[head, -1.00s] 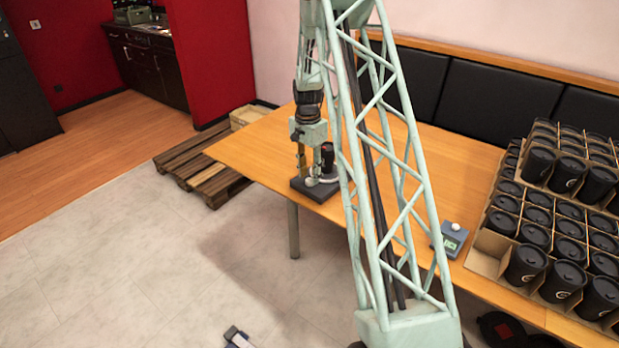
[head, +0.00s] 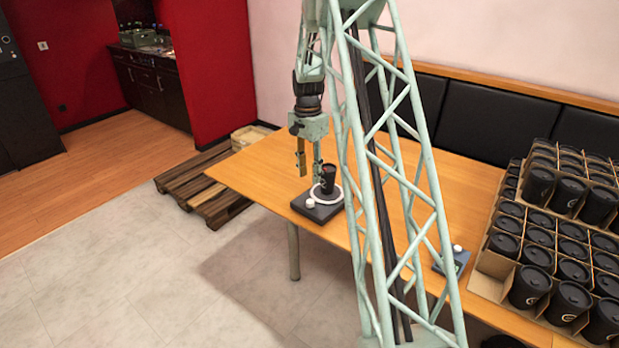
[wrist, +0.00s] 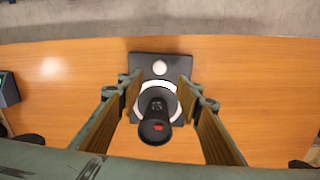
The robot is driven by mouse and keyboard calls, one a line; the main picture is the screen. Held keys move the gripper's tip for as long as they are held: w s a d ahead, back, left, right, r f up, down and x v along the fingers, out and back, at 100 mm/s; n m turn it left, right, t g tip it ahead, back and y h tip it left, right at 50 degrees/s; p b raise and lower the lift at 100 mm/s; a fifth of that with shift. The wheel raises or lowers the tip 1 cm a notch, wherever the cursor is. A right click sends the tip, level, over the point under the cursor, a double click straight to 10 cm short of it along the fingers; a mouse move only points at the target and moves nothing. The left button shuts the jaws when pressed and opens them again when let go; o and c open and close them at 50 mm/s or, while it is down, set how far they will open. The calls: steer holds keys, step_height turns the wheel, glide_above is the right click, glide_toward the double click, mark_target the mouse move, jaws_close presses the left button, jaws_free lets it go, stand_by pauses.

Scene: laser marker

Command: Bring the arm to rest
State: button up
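A black cup (head: 329,179) stands upright on the white ring of the laser marker, a low black device (head: 313,211) on the wooden table. My gripper (head: 309,178) hangs over the device, fingers pointing down and spread apart, with nothing held. In the head view the cup shows just right of the fingers. In the wrist view, the cup (wrist: 156,121) lies in the gap between the open fingers of my gripper (wrist: 158,88), with clear space on both sides. The marker's base (wrist: 146,66) shows beyond it with a pale round knob.
Cardboard trays of black cups (head: 545,240) fill the table's right end. A small device with a white knob (head: 456,255) sits before them, partly behind my arm. The wooden table (head: 260,167) is bare left of the marker. A pallet (head: 205,185) lies on the floor beyond.

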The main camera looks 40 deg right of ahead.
steer(key=shift+r, duration=0.1)
stand_by(0.6)
steer(key=s+a+r+n+t, duration=0.1)
steer(key=s+a+r+n, duration=0.4)
steer(key=a+r, duration=0.85)
steer(key=s+a+r+n+t, duration=0.1)
steer(key=s+a+r+n, duration=0.2)
steer(key=s+a+r, duration=0.8)
steer(key=s+a+r+n, duration=0.2)
steer(key=s+a, duration=0.4)
steer(key=s, duration=0.3)
steer(key=s+a+r+n+t, duration=0.1)
steer(key=s+a+r+n, duration=0.2)
steer(key=s+a, duration=0.3)
steer(key=s+a+r+n+t, duration=0.1)
steer(key=s+a+r+n, duration=0.2)
steer(key=s+a, duration=0.4)
steer(key=shift+s+r+n, duration=0.25)
steer(key=shift+s+n, duration=0.45)
steer(key=shift+s, duration=2.45)
steer(key=shift+w, duration=0.1)
step_height(320, 180, down, 10)
steer(key=b, duration=1)
steer(key=shift+f, duration=0.15)
